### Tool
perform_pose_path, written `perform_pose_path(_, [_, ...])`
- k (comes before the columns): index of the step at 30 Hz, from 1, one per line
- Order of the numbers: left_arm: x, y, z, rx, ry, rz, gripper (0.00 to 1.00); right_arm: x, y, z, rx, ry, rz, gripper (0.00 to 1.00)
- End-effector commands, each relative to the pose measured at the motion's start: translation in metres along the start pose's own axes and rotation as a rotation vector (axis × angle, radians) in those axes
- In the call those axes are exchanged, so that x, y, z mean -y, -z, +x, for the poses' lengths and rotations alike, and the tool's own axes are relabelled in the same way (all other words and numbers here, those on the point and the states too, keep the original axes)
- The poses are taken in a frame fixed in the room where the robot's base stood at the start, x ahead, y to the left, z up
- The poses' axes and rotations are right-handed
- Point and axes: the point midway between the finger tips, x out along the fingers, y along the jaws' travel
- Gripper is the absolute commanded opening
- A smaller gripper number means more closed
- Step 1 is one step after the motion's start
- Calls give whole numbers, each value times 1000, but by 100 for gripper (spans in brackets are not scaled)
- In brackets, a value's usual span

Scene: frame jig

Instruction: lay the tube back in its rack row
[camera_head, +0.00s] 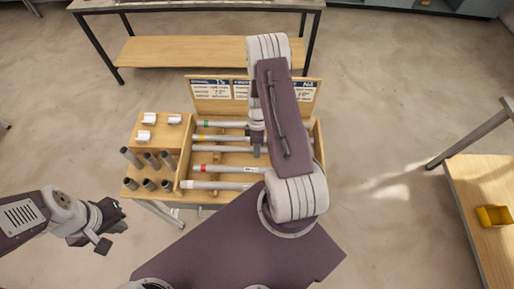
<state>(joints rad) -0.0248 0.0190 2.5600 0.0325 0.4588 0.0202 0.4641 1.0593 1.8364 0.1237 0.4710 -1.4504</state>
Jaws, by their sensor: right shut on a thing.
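The wooden rack (183,171) holds several grey-white tubes lying crosswise in rows. One has a green band (206,124), one a yellow band (202,138) and one a red band (201,168). A plain-looking tube (222,149) lies between the yellow-banded and red-banded ones, running under my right gripper (257,151). That gripper points down over the rack, shut on what appears to be this tube. My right arm hides the right ends of the tubes, so how it is seated cannot be told. My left gripper (112,228) is open and empty, left of the rack.
White fittings (148,118) and several dark upright cylinders (131,157) stand at the rack's left. A labelled board (212,92) rises behind it. A bench (200,50) stands farther back. A yellow bin (494,217) sits on a table at the right.

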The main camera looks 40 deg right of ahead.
Motion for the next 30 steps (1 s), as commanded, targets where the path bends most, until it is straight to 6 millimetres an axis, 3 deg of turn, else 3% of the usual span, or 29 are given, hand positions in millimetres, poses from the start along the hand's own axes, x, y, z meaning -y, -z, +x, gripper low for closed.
perform_pose_path(3, [0,-2,15,0,0,0,0,-4,0,16,0,0,0,0])
perform_pose_path(12, [1,-3,31,0,0,0,0,-8,0,34,0,0,0,0])
perform_pose_path(30, [1,-3,32,0,0,0,0,-8,0,36,0,0,0,0])
